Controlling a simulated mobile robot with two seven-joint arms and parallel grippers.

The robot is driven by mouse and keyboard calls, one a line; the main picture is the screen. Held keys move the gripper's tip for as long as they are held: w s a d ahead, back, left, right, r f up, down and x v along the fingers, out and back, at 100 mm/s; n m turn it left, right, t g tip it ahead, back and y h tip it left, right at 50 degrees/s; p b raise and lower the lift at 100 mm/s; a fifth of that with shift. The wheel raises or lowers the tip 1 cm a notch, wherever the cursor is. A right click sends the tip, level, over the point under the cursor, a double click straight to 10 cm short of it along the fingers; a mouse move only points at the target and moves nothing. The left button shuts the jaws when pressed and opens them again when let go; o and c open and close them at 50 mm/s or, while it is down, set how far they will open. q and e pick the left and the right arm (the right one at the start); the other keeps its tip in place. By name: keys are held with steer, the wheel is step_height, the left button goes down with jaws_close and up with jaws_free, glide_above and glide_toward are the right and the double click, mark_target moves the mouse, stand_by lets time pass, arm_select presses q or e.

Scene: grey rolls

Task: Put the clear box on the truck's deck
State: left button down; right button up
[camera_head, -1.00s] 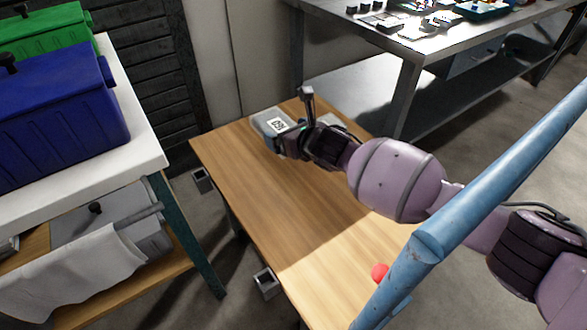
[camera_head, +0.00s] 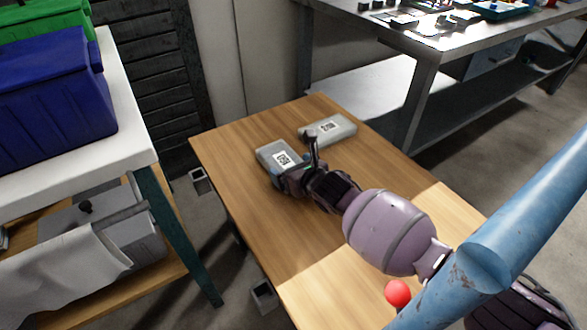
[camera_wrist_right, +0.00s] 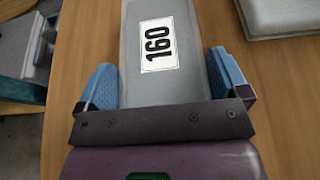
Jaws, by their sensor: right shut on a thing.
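My right gripper (camera_head: 287,173) is shut on a grey box (camera_head: 270,151) with a white label, over the far left part of a wooden top (camera_head: 240,190). In the right wrist view the blue fingertips (camera_wrist_right: 165,86) sit on either side of this box (camera_wrist_right: 195,40), and its label reads 160. I cannot tell whether the box touches the wood. A second grey labelled box (camera_head: 343,127) lies on the wood to the right. No see-through box can be made out, and I cannot tell whether the wooden top is the truck's deck. My left gripper is not in view.
A thick blue bar (camera_head: 500,250) crosses the lower right, with a red ball (camera_head: 398,292) beside it. A white-topped bench with a blue bin (camera_head: 55,105) and a green bin (camera_head: 45,25) stands left. A metal workbench (camera_head: 420,45) stands behind right.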

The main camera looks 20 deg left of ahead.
steer(key=o, duration=0.6)
steer(key=shift+o, duration=0.2)
steer(key=shift+r, duration=0.15)
steer(key=p+v, duration=0.2)
steer(key=v, duration=0.3)
steer(key=p+v, duration=0.3)
steer(key=v, duration=0.2)
steer(key=shift+d+r, duration=0.2)
steer(key=shift+r, duration=0.15)
steer(key=shift+s+d+p, duration=0.35)
steer(key=shift+s+d, duration=0.15)
steer(key=shift+s, duration=0.05)
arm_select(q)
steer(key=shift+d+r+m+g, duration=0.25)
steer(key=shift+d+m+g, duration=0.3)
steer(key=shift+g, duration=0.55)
arm_select(e)
steer(key=shift+f, duration=0.1)
